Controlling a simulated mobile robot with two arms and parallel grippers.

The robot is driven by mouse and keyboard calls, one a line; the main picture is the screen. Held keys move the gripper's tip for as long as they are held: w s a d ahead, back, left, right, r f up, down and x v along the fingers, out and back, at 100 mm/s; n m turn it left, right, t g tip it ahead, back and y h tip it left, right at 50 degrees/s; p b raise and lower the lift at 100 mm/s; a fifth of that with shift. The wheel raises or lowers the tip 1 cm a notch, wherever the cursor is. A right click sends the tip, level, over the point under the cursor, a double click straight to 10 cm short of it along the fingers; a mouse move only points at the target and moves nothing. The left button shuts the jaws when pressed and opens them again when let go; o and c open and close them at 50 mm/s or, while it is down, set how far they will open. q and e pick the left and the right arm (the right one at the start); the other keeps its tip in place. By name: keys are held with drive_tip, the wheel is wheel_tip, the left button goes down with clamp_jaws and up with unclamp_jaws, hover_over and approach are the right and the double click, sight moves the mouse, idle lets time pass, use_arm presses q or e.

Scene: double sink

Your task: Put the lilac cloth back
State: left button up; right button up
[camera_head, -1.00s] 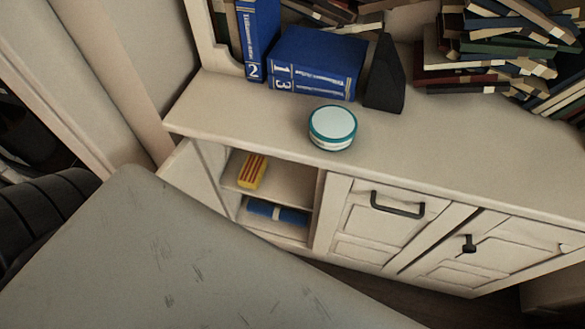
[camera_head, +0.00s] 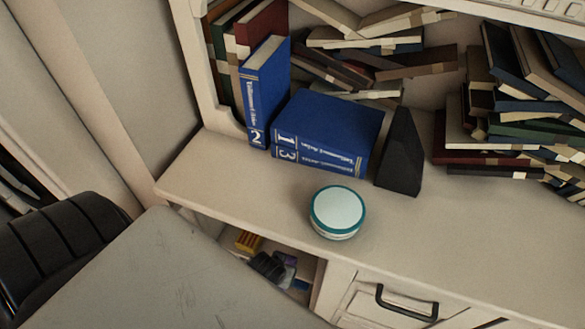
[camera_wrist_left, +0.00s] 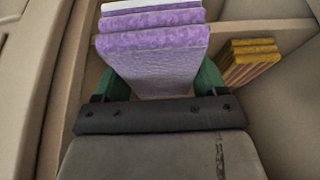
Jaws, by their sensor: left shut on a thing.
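The lilac cloth (camera_wrist_left: 150,60) is folded into a thick stack and fills the middle of the left wrist view. My left gripper (camera_wrist_left: 157,84) is shut on it, with a green finger at each side. In the head view, my left gripper (camera_head: 268,266) shows small and dark at the open cabinet compartment (camera_head: 308,268). A bit of the lilac cloth (camera_head: 288,262) shows beside it. The lower part of the compartment is hidden. My right gripper is not in view.
A yellow striped item (camera_head: 248,241) lies close by in the compartment; it also shows in the left wrist view (camera_wrist_left: 250,64). A round teal-rimmed tin (camera_head: 338,211), blue volumes (camera_head: 325,135) and a black bookend (camera_head: 400,155) stand on the cabinet top. Several books are piled behind.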

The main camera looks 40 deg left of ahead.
use_arm(q)
hover_over(292, 250)
drive_tip(key=s, duration=0.2)
drive_tip(key=shift+w+d+f+b, duration=0.1)
drive_tip(key=shift+w+d+b, duration=0.1)
drive_tip(key=shift+b, duration=0.25)
drive_tip(key=shift+w+a, duration=0.25)
drive_tip(key=shift+w, duration=0.65)
drive_tip(key=shift+f+b, duration=0.7)
drive_tip(key=shift+f, duration=1)
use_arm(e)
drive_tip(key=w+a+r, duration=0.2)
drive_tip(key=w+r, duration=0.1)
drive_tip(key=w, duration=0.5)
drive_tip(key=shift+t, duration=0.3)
use_arm(q)
drive_tip(key=shift+s, duration=0.1)
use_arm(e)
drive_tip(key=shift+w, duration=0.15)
use_arm(q)
drive_tip(key=o, duration=0.8)
drive_tip(key=shift+f, duration=0.1)
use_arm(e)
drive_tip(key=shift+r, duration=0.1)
